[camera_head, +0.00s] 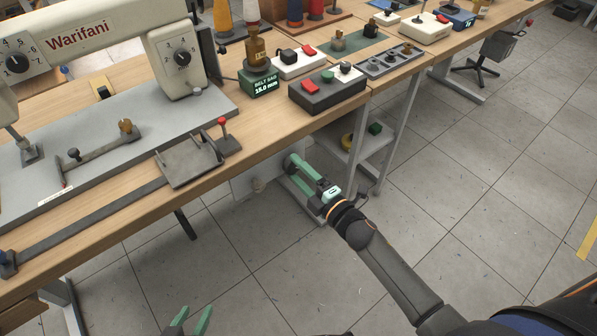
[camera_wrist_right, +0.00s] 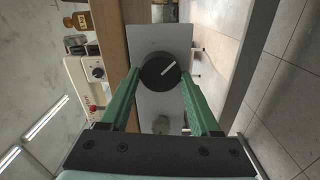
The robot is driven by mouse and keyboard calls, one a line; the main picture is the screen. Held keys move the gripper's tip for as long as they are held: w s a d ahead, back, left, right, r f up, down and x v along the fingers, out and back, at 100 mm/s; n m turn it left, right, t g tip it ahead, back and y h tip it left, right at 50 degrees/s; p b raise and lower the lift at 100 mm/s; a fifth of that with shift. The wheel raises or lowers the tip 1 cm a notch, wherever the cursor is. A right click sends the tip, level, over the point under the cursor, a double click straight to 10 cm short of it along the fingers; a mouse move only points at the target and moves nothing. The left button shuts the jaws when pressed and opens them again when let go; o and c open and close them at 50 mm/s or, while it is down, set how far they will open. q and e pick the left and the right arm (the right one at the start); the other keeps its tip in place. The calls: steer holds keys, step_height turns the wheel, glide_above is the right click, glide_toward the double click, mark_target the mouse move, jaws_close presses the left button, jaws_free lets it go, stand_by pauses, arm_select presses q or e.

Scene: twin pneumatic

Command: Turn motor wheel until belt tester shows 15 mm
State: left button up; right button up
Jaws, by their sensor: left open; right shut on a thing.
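The belt tester (camera_head: 262,84) is a small dark green block on the table with a white readout, "BELT SAG 15.0 mm". The motor wheel (camera_wrist_right: 160,71) is a dark round knob with a white pointer line, on a grey plate below the table edge. The pointer slants to the upper right in the right wrist view. My right gripper (camera_head: 290,169) is shut on the wheel, its green fingers (camera_wrist_right: 160,76) at either side of the rim. In the head view the fingers mostly hide the wheel. My left gripper (camera_head: 191,321) is open and empty at the bottom edge, over the floor.
A white sewing machine marked Warifani (camera_head: 77,36) stands on the table at left. A dark box with red and green buttons (camera_head: 327,89) is near the table edge. Table legs and a low shelf (camera_head: 372,143) are right of my right gripper.

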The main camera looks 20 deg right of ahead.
steer(key=shift+n, duration=0.4)
steer(key=o, duration=1.4)
steer(key=shift+s, duration=0.2)
steer(key=v, duration=1.2)
steer(key=shift+d+p, duration=0.1)
steer(key=shift+p, duration=0.3)
